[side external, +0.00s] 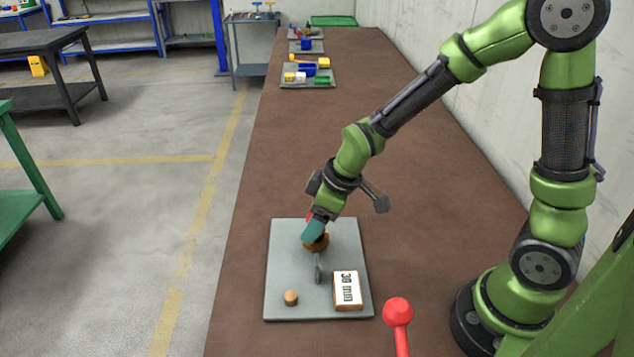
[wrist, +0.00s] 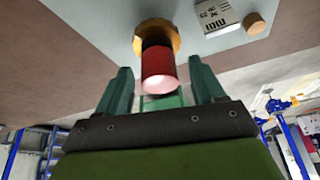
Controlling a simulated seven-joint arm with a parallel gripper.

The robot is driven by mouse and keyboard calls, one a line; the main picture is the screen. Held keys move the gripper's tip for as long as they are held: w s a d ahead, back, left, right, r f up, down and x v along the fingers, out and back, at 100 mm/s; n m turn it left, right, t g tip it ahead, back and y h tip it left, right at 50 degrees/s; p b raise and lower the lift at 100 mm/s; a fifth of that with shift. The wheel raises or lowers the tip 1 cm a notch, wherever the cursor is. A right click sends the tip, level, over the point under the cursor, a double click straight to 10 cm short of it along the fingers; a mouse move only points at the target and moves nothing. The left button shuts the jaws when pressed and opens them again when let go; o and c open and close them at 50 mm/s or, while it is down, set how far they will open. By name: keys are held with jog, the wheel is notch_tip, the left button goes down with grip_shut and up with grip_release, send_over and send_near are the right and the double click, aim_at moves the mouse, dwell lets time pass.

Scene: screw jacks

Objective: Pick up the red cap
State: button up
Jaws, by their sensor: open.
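The red cap (wrist: 158,72) shows in the wrist view as a short cylinder on a dark stem above an orange-brown round part (wrist: 140,45). My gripper (wrist: 163,72) is open, with one teal finger on each side of the cap and a visible gap on both sides. In the side external view my gripper (side external: 313,230) points down at the orange-brown part (side external: 318,244), and only a sliver of red (side external: 308,216) shows beside the finger. The jack stands on a grey plate (side external: 285,250); much of it is hidden by my gripper.
On the plate are a grey upright piece (side external: 318,270), a small wooden knob (side external: 291,298) and a block marked "30 mm" (side external: 347,290). A red ball-topped lever (side external: 398,312) stands in the foreground. Farther plates with coloured parts (side external: 307,75) lie along the brown bench (side external: 340,120).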

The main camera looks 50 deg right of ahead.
jog(key=c, duration=1.1)
